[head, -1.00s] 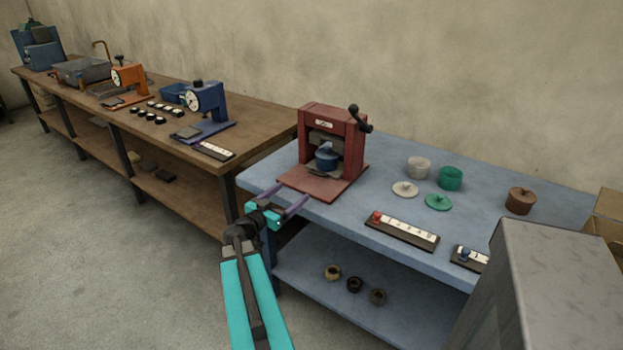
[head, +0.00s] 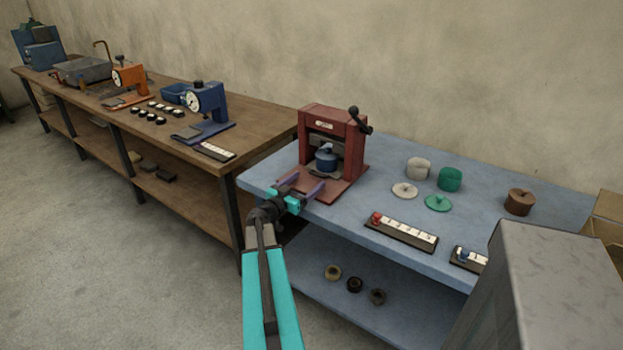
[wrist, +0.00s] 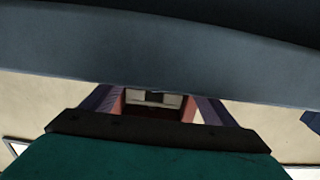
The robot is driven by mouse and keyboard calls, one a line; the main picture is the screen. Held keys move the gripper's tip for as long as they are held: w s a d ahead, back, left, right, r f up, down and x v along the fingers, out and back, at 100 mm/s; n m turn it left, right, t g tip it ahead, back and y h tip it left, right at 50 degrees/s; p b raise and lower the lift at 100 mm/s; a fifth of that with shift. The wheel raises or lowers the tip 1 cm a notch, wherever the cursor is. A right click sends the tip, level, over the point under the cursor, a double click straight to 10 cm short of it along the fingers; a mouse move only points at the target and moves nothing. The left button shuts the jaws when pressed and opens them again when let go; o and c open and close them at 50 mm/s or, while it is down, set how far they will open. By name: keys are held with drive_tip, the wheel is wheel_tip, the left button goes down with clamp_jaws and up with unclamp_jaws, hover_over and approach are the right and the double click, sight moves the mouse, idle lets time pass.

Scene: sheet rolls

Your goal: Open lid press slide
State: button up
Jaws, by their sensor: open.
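The red press (head: 338,123) stands at the left of the blue table, with a black crank on its upper right. A small blue lidded pot (head: 326,162) sits inside its frame, lid on. A slide with a red knob (head: 402,232) and a numbered white strip lies near the table's front edge, knob at its left end. My gripper (head: 306,184) is open and empty at the front of the press's base plate, short of the pot. In the wrist view its purple fingers (wrist: 155,108) flank a reddish shape, and a dark blue-grey band hides much.
A white pot (head: 418,168), a green pot (head: 450,179), their loose lids and a brown lidded pot (head: 520,202) stand right of the press. A grey block (head: 560,290) fills the lower right. A wooden bench (head: 245,120) adjoins left.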

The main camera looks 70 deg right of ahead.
sight(315, 175)
drive_tip(key=shift+x, duration=2.1)
